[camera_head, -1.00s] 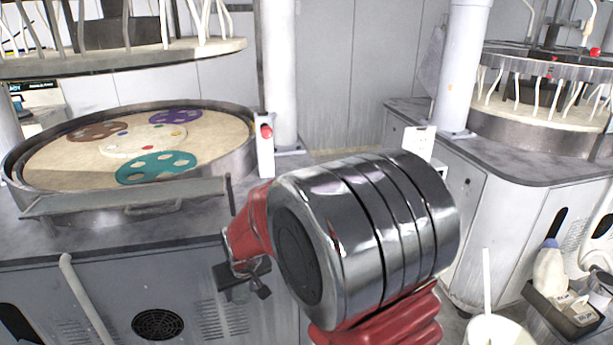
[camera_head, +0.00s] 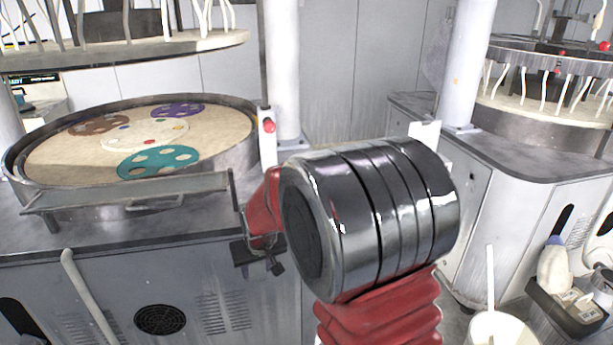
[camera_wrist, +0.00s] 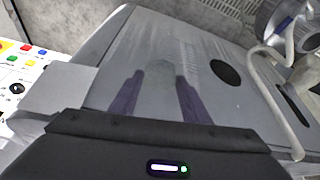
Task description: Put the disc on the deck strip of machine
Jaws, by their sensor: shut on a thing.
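My gripper (camera_wrist: 160,95) shows in the wrist view as two dark purplish fingers, set apart. A pale grey-green shape (camera_wrist: 165,74) between them seems to be the disc, but its outline is faint. The left machine has a grey deck (camera_head: 100,232) around a round basin (camera_head: 236,155). A cream platen (camera_head: 65,155) in it bears a teal holed disc (camera_head: 140,170), a purple one (camera_head: 178,111) and a brown one (camera_head: 98,124).
A rail-like tray (camera_head: 90,197) runs along the basin's front. A post with a red button (camera_head: 268,126) stands beside a white column (camera_head: 283,70). Another machine (camera_head: 545,155) stands right; a white bucket (camera_head: 497,328) and a dark caddy (camera_head: 565,310) stand low right.

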